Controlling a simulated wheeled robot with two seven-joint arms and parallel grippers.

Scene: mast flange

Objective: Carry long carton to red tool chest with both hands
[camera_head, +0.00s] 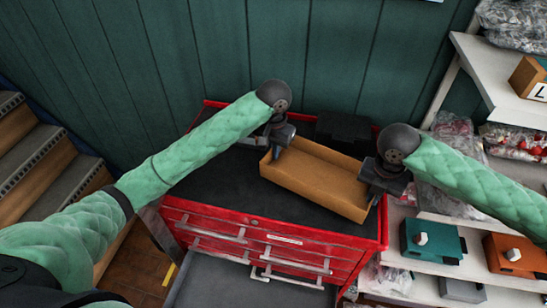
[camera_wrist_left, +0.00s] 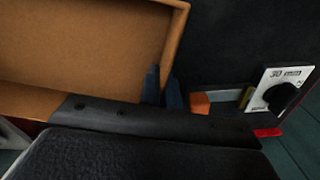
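The long carton (camera_head: 320,178) is an open, shallow brown box over the black top of the red tool chest (camera_head: 340,232). Whether it rests on the top or hangs just above it, I cannot tell. My left gripper (camera_head: 276,146) is at its left end. In the left wrist view, the fingers (camera_wrist_left: 163,88) straddle the end wall of the carton (camera_wrist_left: 75,45), one inside and one outside. My right gripper (camera_head: 378,190) is at the carton's right end, closed around that wall as far as I can see; its fingertips are partly hidden.
A black case (camera_head: 343,130) sits at the back of the chest top, behind the carton. Shelves (camera_head: 505,95) with bags and boxes stand on the right. Stairs (camera_head: 40,150) are on the left. The chest top's left part is clear.

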